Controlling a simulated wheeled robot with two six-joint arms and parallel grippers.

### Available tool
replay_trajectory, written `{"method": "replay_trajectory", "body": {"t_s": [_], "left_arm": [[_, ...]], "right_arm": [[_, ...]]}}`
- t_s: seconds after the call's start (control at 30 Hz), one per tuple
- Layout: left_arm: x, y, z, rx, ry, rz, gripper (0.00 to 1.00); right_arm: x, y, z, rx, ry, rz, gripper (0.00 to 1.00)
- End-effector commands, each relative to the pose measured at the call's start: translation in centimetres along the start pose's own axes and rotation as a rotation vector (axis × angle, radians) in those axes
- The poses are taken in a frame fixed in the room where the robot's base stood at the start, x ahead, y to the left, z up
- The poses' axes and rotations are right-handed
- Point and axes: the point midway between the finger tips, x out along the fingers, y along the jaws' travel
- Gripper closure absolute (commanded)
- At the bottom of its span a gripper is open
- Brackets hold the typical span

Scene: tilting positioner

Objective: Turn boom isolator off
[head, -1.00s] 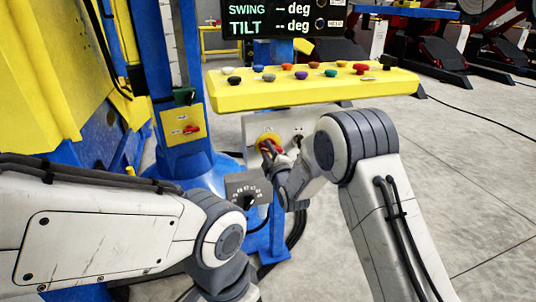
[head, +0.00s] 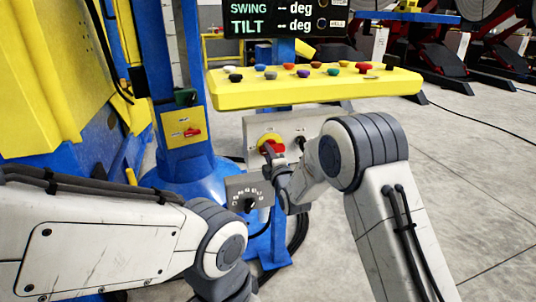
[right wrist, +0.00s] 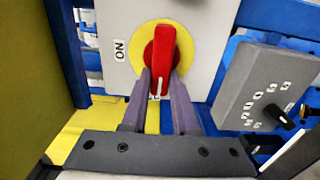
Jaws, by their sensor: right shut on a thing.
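A red rotary handle (head: 272,147) on a yellow disc (head: 267,138) sits on the grey switch box (head: 253,128) below the yellow button panel. In the right wrist view the red handle (right wrist: 159,62) stands upright in the picture, with the ON label (right wrist: 120,50) off to its left side, so it does not point at ON. My right gripper (right wrist: 160,85) is shut on the handle's lower end, one finger on each side. It also shows in the head view (head: 276,160), partly hidden by its own wrist. My left gripper is out of view.
A grey dial box (head: 246,191) with a black knob is close to the right gripper. Above is the yellow button panel (head: 315,90) with several coloured knobs. A yellow plate (head: 183,128) with another red handle is on the blue column at left. Cables hang below.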

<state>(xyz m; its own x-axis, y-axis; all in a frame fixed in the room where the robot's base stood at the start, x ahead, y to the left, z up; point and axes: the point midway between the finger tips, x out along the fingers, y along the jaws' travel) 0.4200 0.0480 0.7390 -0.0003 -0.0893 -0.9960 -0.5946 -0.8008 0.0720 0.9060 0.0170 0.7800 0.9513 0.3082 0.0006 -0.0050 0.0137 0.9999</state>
Motion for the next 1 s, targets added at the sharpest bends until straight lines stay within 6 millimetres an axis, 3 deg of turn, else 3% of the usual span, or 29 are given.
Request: {"method": "replay_trajectory", "body": {"t_s": [0.23,0.27,0.3,0.33,0.73,1.0], "left_arm": [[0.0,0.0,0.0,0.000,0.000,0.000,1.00],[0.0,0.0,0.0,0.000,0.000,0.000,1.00],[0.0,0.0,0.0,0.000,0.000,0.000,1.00],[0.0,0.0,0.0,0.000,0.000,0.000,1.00],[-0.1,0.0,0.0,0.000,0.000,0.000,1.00],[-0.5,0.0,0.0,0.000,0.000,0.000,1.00]], "right_arm": [[0.0,-0.1,-0.2,-0.004,0.006,-0.003,1.00],[0.0,-0.1,-0.2,-0.004,0.006,-0.003,0.65],[0.0,-0.1,-0.2,-0.004,0.005,-0.003,0.50],[0.0,-0.1,-0.2,-0.003,0.005,-0.003,0.43],[-0.5,0.0,-0.1,-0.001,0.002,-0.001,0.43],[-4.9,0.0,-0.1,-0.001,0.002,-0.004,0.43]]}}
